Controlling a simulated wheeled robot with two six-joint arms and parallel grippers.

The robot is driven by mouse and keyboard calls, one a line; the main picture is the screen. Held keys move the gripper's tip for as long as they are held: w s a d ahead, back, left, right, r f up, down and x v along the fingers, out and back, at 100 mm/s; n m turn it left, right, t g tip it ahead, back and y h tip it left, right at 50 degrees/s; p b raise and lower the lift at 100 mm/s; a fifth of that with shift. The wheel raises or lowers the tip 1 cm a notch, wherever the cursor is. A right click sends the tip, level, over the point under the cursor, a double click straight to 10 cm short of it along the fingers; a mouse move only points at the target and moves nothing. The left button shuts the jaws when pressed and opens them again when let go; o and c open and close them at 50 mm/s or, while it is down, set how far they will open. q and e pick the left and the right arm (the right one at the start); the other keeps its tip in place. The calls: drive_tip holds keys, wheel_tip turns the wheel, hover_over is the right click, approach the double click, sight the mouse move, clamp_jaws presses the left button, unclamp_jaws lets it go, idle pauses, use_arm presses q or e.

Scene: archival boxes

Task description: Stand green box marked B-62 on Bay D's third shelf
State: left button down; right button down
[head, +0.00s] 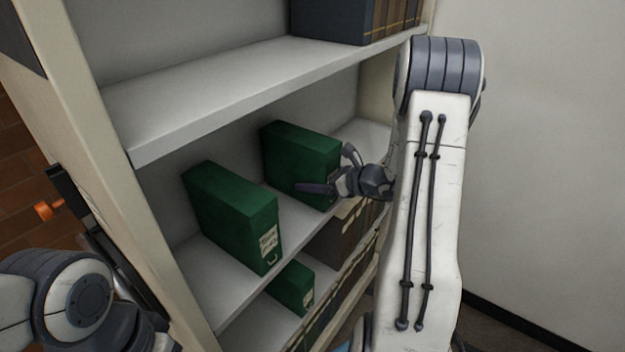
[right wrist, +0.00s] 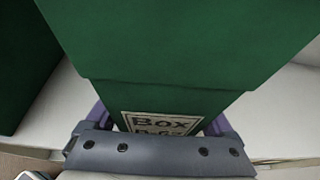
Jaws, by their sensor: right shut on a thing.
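A green box (head: 296,152) stands upright on or just above the middle shelf (head: 225,275), to the right of another green box; I cannot tell whether its base touches. My right gripper (head: 331,171) is shut on its front end. In the right wrist view the fingers of my right gripper (right wrist: 160,122) flank the front of this green box (right wrist: 175,55). Its white label (right wrist: 160,122) reads "Box" above a line that looks like B-62, partly hidden by the gripper. My left arm shows at the lower left, but its gripper cannot be made out.
A second green labelled box (head: 232,215) stands to the left on the same shelf, with a gap between them. A smaller green box (head: 291,287) and brown boxes (head: 333,240) are on the shelf below. The upper shelf (head: 230,85) overhangs, holding a dark box (head: 330,18).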

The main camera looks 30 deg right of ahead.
unclamp_jaws()
drive_tip(key=shift+f, duration=0.15)
drive_tip(key=shift+r, duration=0.2)
drive_tip(key=v, duration=1.2)
drive_tip(key=shift+d, duration=0.1)
drive_tip(key=shift+f, duration=0.1)
